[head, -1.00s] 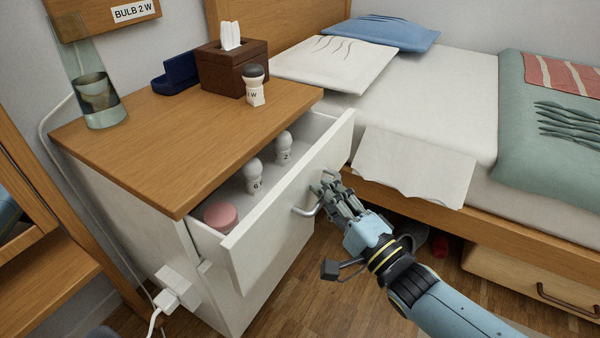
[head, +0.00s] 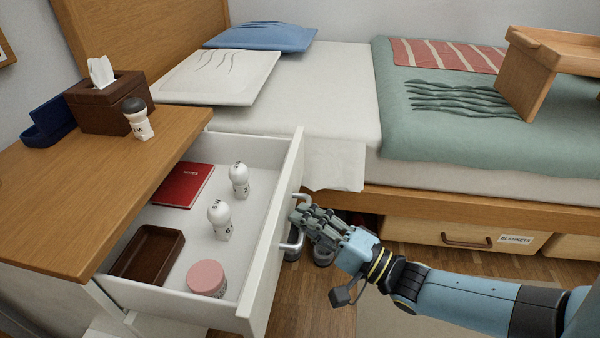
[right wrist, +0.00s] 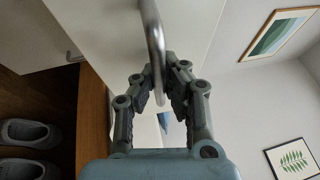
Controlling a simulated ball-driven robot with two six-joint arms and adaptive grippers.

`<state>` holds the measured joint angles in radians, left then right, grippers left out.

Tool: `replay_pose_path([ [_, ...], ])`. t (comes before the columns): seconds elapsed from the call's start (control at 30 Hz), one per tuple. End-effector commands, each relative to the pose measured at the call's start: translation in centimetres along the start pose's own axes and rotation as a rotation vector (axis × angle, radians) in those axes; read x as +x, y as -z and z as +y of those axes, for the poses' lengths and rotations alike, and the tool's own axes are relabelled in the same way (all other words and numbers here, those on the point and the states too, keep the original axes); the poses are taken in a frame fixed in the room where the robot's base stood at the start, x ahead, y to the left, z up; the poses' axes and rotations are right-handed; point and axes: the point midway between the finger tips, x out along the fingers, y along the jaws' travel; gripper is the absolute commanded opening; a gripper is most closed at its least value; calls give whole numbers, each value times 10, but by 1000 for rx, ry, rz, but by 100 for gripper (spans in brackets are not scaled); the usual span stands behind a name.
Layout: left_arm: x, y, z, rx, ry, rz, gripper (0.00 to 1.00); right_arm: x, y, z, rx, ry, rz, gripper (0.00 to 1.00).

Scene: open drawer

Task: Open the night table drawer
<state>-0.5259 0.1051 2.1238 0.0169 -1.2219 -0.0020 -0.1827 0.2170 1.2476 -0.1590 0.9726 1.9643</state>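The night table drawer (head: 262,262) is pulled well out, with its white front toward the right. Its metal handle (head: 293,243) shows on the front, and the bar also shows in the right wrist view (right wrist: 154,38). My right gripper (head: 298,213) is at the handle, its fingers on either side of the bar. In the right wrist view the fingertips (right wrist: 160,78) close around the bar. The night table's wooden top (head: 110,170) lies to the left of the drawer. My left gripper is in neither current view.
The bed (head: 330,100) is behind; open floor (head: 320,300) lies right of the drawer.

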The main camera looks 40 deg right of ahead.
Motion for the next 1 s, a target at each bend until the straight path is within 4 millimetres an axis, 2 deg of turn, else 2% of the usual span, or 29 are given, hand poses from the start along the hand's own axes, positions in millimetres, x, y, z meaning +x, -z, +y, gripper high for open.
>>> replay_pose_path([
  [0.17,0,0,0,0,0,0,54,-3,0,4,3,-11,2,0],
  [0.2,0,0,0,0,0,0,54,-3,0,4,3,-11,2,9],
  [0.4,0,0,0,0,0,1,54,-2,0,2,2,-7,1,34],
  [0.73,0,-1,0,1,1,-2,54,-6,0,2,1,-5,0,34],
  [0.87,0,-1,0,1,1,-1,54,-25,0,2,2,-7,1,34],
  [1.0,0,-1,0,0,0,-1,54,-57,0,2,1,-9,1,34],
])
